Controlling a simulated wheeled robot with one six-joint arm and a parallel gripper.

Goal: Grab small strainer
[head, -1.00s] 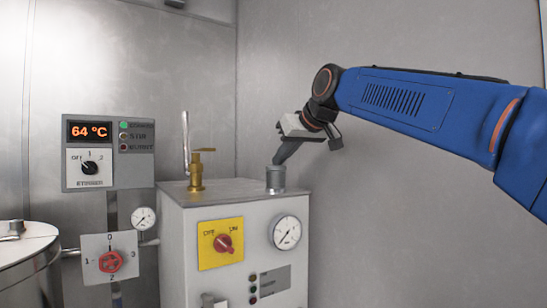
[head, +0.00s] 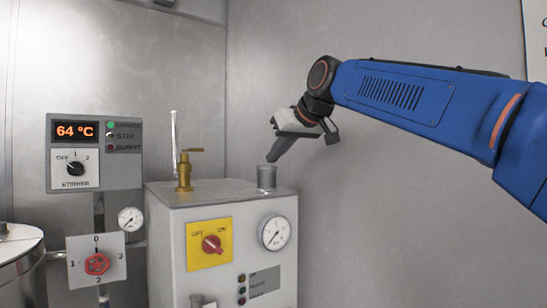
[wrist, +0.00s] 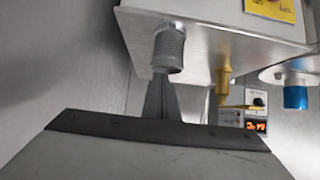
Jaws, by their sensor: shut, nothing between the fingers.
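A short grey cylinder (head: 267,177) stands upright on the top right of the white machine (head: 165,240). In the wrist view the cylinder (wrist: 170,50) looks ribbed. I cannot tell whether it is the small strainer; nothing else in view clearly looks like a strainer. My gripper (head: 271,159) is shut and empty, pointing down and left, with its tips just above the cylinder's top in the head view. In the wrist view my gripper's dark fingers (wrist: 158,95) reach towards the cylinder and look close to it; whether they touch it is unclear.
A brass tap (head: 185,172) with a thin upright tube stands left of the cylinder on the machine top. A dial gauge (head: 274,232) and yellow switch plate (head: 208,257) are on its front. A control panel (head: 95,150) hangs at left. The grey wall rises close behind.

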